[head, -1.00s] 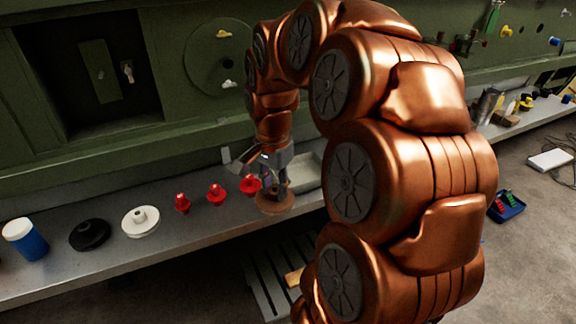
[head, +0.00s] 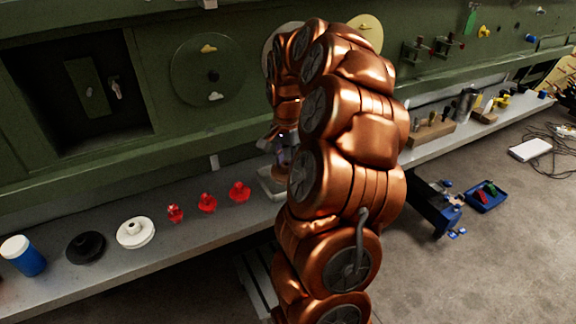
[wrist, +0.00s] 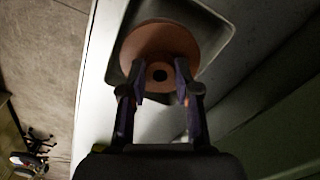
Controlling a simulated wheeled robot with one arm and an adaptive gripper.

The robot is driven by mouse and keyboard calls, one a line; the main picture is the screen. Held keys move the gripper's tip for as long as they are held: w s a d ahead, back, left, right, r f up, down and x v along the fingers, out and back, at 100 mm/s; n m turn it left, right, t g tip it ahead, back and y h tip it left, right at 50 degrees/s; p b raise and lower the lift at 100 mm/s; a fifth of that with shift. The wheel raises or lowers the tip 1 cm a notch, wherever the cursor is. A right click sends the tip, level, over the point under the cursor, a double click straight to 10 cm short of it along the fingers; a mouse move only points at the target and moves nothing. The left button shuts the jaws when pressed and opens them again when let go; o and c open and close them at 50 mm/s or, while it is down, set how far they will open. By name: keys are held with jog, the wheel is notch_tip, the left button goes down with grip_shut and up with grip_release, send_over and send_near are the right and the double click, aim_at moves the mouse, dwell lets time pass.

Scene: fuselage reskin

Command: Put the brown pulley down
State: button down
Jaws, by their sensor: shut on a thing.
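The brown pulley (wrist: 160,38) is a round disc with a dark-holed hub, seen in the wrist view. My gripper (wrist: 161,88) is shut on its hub, one finger on each side. The disc lies over the hollow of a grey tray (wrist: 221,38); I cannot tell whether it touches the tray floor. In the head view the tray (head: 268,182) stands on the shelf, partly behind my arm. The pulley and my fingertips are hidden there by the arm.
On the grey shelf (head: 190,248), left of the tray, stand several red knobbed parts (head: 239,191), a white pulley (head: 135,233), a black pulley (head: 85,247) and a blue jar (head: 24,256). The green fuselage wall (head: 200,140) rises behind. A wooden block (head: 432,132) with tools stands farther right.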

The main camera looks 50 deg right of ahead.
aim_at(287, 170)
jog(key=shift+w+d, duration=0.1)
jog(key=shift+d, duration=0.2)
jog(key=shift+f+p, duration=0.95)
jog(key=shift+f, duration=0.8)
jog(key=c, duration=0.8)
grip_release()
jog(key=shift+c, duration=0.2)
jog(key=shift+r, duration=0.1)
